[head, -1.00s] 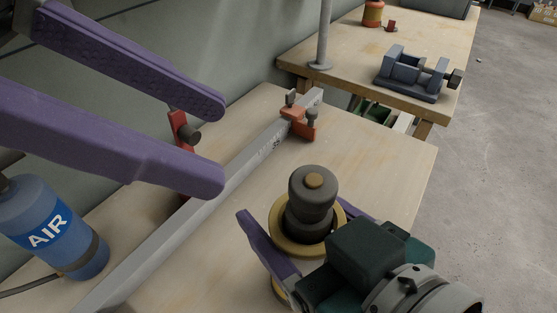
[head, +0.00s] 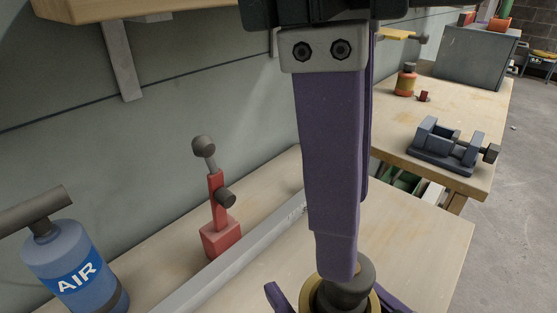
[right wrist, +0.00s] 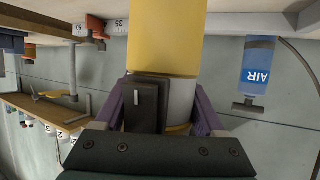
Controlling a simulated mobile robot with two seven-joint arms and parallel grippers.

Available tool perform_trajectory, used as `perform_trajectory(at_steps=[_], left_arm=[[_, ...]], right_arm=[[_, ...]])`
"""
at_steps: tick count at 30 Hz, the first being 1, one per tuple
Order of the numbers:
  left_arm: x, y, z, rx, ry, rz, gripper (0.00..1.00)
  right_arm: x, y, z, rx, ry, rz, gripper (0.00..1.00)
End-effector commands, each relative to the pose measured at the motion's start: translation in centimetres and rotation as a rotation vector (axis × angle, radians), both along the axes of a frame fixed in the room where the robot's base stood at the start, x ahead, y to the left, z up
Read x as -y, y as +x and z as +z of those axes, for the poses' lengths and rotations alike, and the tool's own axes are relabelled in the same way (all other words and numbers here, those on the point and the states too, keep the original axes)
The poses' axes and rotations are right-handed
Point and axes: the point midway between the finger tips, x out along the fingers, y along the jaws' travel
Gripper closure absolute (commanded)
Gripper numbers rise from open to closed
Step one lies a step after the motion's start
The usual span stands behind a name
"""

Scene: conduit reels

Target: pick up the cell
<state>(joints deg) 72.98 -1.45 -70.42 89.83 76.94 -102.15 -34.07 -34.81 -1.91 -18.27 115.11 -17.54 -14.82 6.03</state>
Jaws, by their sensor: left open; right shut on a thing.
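A dark grey rounded piece (head: 357,273), probably the cell, stands out of the top of a yellow cylinder with a yellow rim (head: 374,301), which looks like a torch. My left gripper (head: 343,265) points down, open and seen edge-on. Its near finger passes in front of the dark piece and hides part of it; I cannot tell whether they touch. My right gripper (right wrist: 155,115) is shut on the yellow cylinder (right wrist: 165,45), with a black switch block (right wrist: 147,103) between its purple fingers. The cylinder's lower part is out of the head view.
A blue AIR bottle (head: 75,272) and a red clamp (head: 219,232) with a ball handle stand at the left, beside a grey rail (head: 240,255). A second bench behind carries a dark vise (head: 446,146) and an orange bottle (head: 405,80). A shelf (head: 110,10) hangs above left.

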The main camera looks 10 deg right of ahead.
Motion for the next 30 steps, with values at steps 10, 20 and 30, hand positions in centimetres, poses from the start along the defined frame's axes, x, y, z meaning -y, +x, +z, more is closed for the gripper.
perform_trajectory(at_steps=[10,20,30], left_arm=[[0.6,-0.4,-3.9,-0.003,0.001,0.001,0.45],[1.1,-0.6,-6.8,-0.001,-0.003,-0.001,0.45],[1.1,-0.6,-6.7,-0.001,-0.003,-0.001,0.69]], right_arm=[[0.0,0.0,0.0,0.001,0.000,0.000,1.00],[0.0,0.0,0.0,0.001,0.001,0.000,1.00],[0.0,0.0,0.0,0.001,0.001,0.000,1.00]])
